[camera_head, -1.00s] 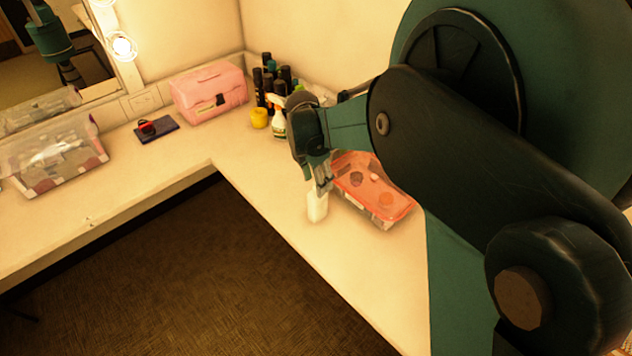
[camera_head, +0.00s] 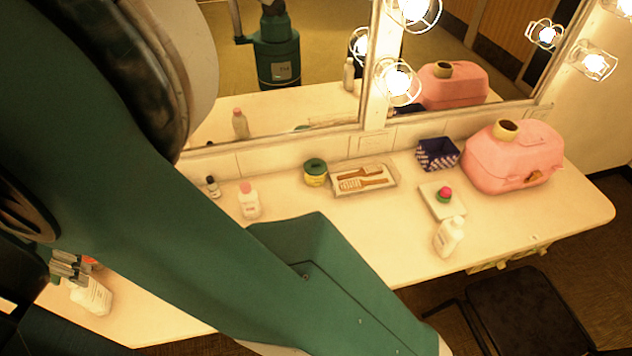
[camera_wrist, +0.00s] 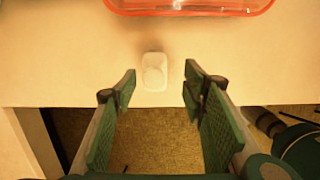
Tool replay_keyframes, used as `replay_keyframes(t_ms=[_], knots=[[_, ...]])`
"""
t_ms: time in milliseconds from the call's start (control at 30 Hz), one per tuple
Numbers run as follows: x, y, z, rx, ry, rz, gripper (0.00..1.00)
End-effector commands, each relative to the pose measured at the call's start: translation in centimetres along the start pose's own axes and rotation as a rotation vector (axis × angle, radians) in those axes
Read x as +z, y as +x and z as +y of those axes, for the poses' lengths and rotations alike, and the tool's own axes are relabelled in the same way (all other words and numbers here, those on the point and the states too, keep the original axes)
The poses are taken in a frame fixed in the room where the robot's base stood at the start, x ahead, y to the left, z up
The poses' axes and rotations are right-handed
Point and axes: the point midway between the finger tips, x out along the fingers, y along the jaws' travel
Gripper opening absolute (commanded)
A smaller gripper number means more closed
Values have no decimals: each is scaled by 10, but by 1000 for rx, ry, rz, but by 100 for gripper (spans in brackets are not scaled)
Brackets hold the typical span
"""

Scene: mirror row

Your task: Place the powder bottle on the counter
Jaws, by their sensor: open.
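A white powder bottle (camera_head: 92,297) stands on the counter (camera_head: 160,315) at the lower left of the head view, below my gripper (camera_head: 70,266). In the wrist view the white bottle (camera_wrist: 155,70) is seen from above, upright on the counter close to its front edge. The open fingers of my gripper (camera_wrist: 157,92) are to either side of and just short of it, with gaps on both sides. I cannot tell the exact height of the fingers over the bottle. Two other white bottles stand on the counter, one with a pink cap (camera_head: 249,202) and one near the front edge (camera_head: 449,238).
A red-rimmed box (camera_wrist: 190,6) lies beyond the bottle in the wrist view. A pink case (camera_head: 514,158), a blue patterned box (camera_head: 437,154), a tray with brushes (camera_head: 364,180) and a green-lidded jar (camera_head: 315,173) stand by the mirrors. A dark chair (camera_head: 525,315) is below the counter.

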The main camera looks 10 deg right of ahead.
Motion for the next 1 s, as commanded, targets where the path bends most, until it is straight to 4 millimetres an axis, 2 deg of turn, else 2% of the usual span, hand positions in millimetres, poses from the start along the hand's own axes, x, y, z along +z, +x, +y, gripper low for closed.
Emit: replay_keyframes(t_ms=[167, 367, 700, 1000], knots=[[25, -18, -29, 12, 106, -5, 42], [64, -47, -78, 36, 293, -12, 42], [120, -96, -180, 85, 655, -24, 42], [150, -133, -274, 132, 974, -33, 42]])
